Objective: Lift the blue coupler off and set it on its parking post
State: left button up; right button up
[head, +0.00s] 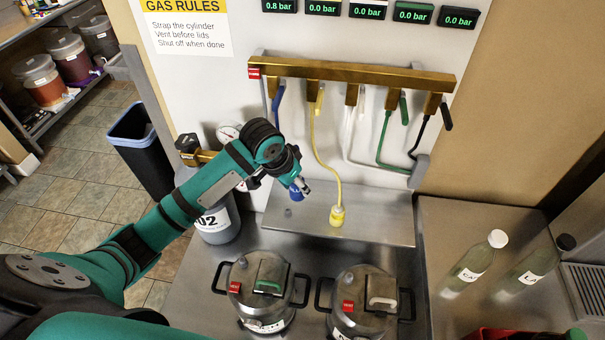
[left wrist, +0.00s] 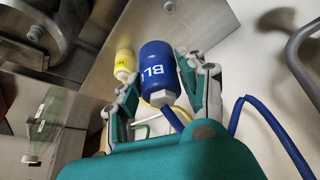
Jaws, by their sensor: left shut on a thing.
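The blue coupler (head: 297,192) is a blue cylinder on a blue hose (head: 277,100) that hangs from the brass manifold. My left gripper (head: 299,184) is shut on it, above the steel wall shelf (head: 375,222). In the left wrist view the blue coupler (left wrist: 157,70) sits between both fingers with part of its white lettering showing. A small round grey stub (head: 288,212), which looks like a post, shows on the shelf just below the coupler. The coupler appears clear of the lidded vessels. My right gripper is not in view.
The yellow coupler (head: 337,215) stands on the shelf to the right, with its hose rising behind. Two steel vessels (head: 262,290) (head: 362,303) with handles stand in front. A grey cylinder (head: 216,224) is left of the shelf. Clear bottles (head: 475,262) stand at right.

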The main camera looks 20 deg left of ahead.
pick_arm(q)
jog(key=a+f+p, duration=0.2)
jog(key=a, duration=0.1)
jog(key=shift+f+m, duration=0.1)
jog(key=shift+m, duration=0.3)
jog(key=shift+a+f, duration=0.15)
jog(key=shift+f, duration=0.35)
jog(key=shift+w+f, duration=0.1)
jog(key=shift+f, duration=0.65)
notch_tip(320, 180, down, 2)
jog(key=shift+f, duration=0.45)
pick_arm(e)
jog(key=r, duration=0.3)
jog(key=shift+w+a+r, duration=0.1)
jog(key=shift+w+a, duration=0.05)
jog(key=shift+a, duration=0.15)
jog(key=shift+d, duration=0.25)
pick_arm(q)
jog(key=shift+f, duration=0.1)
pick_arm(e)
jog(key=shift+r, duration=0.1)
pick_arm(q)
jog(key=shift+f, duration=0.35)
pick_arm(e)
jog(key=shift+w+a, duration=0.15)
